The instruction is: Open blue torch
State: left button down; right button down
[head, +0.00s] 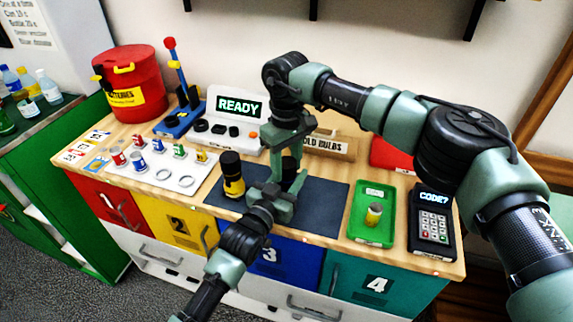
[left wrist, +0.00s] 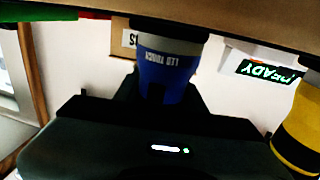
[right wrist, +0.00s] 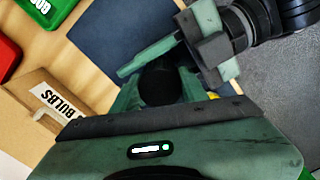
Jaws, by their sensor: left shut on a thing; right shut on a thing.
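The blue torch (left wrist: 165,75) stands upright at the dark mat (head: 318,208), with its blue labelled body and a black end showing in the left wrist view. My left gripper (head: 276,200) is shut on its body from the front. My right gripper (head: 291,145) comes down from above and is shut on its black upper end (head: 289,166). The round black end also shows between the right jaws in the right wrist view (right wrist: 157,86). In the head view the grippers hide most of the torch.
A yellow torch (head: 232,178) stands close left on the mat. A white board (head: 185,184) with several small batteries lies farther left. A READY device (head: 232,125) and bulb box (head: 328,146) stand behind. A green tray (head: 361,228) and keypad (head: 432,222) are right.

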jog(key=c, duration=0.8)
grip_release()
jog(key=shift+o, duration=0.2)
